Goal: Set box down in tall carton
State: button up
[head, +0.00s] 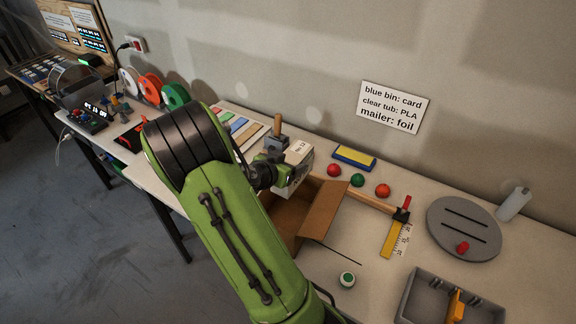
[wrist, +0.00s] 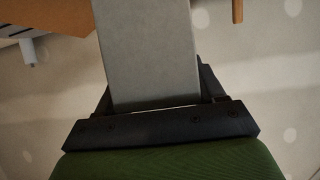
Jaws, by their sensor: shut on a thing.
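A pale grey-white box (head: 299,153) with a small printed label is held by my gripper (head: 275,168). In the wrist view the box (wrist: 148,50) fills the space between the dark jaws (wrist: 155,108), which are shut on it. The brown cardboard carton (head: 322,208) stands on the table just below and to the right of the held box, with a flap raised. My green arm hides part of the carton and its left side. The box appears to be above the carton's far left edge; whether it overlaps the opening cannot be told.
Behind the box stands a wooden-handled tool (head: 278,130). A blue-yellow pad (head: 354,157), red ball (head: 334,170) and green ball (head: 357,180) lie behind the carton.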

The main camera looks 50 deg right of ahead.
notch_tip(320, 180, down, 15)
jog(key=b, duration=1.6)
jog(key=o, duration=1.4)
jog(key=shift+c, duration=0.2)
jog(key=shift+a, duration=0.15)
jog(key=p+v, duration=0.1)
jog(key=v, duration=1.4)
jog(key=shift+a, duration=0.25)
jog(key=shift+s+r, duration=0.1)
jog(key=shift+r, duration=0.05)
